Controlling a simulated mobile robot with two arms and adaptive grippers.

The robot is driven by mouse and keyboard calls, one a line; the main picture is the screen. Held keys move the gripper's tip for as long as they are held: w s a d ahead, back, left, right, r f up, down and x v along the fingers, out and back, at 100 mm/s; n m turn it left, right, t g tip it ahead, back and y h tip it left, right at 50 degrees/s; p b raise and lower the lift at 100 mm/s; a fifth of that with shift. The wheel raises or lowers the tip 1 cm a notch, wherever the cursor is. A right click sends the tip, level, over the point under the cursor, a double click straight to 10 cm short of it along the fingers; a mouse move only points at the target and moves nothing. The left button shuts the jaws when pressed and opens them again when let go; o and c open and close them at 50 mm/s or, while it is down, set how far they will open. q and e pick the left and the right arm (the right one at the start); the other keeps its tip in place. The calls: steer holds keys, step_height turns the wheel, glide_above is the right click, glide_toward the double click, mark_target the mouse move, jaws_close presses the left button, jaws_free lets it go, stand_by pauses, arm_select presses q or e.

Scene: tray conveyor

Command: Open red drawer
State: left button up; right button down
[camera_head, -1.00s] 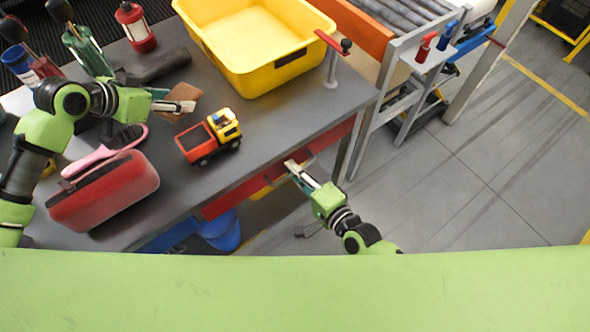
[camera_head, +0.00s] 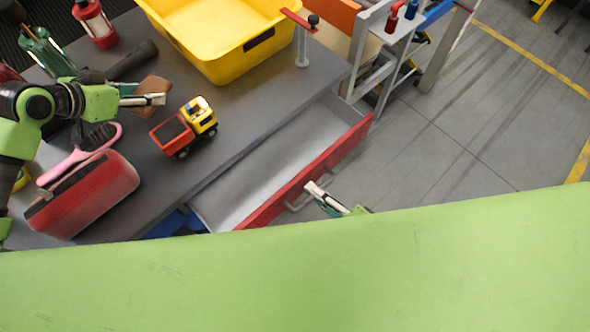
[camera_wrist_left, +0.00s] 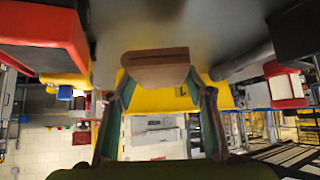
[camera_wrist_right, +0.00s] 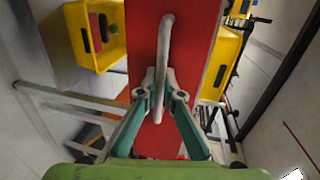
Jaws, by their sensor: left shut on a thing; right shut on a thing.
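The red drawer (camera_head: 332,152) is pulled out from under the table, and its pale inside looks empty. Its red front and grey handle (camera_wrist_right: 166,38) fill the middle of the right wrist view. My right gripper (camera_head: 311,187) is shut on the handle; its fingers (camera_wrist_right: 158,90) close around the bar. My left gripper (camera_head: 142,99) is over the tabletop, shut on a brown block-like thing (camera_head: 155,87). The same brown thing shows between the fingers in the left wrist view (camera_wrist_left: 155,62).
On the grey table (camera_head: 240,100) are a toy truck (camera_head: 186,126), a red case (camera_head: 85,195), a pink brush (camera_head: 75,160), a yellow bin (camera_head: 235,62) and a red lantern (camera_head: 96,22). An orange-sided conveyor stands beyond. Floor to the right is open.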

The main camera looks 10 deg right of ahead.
steer(key=f+v, duration=0.1)
steer(key=v, duration=0.5)
steer(key=shift+s+d+f, duration=0.1)
steer(key=shift+s, duration=0.05)
steer(key=c, duration=2.5)
jaws_free()
steer(key=v, duration=1.2)
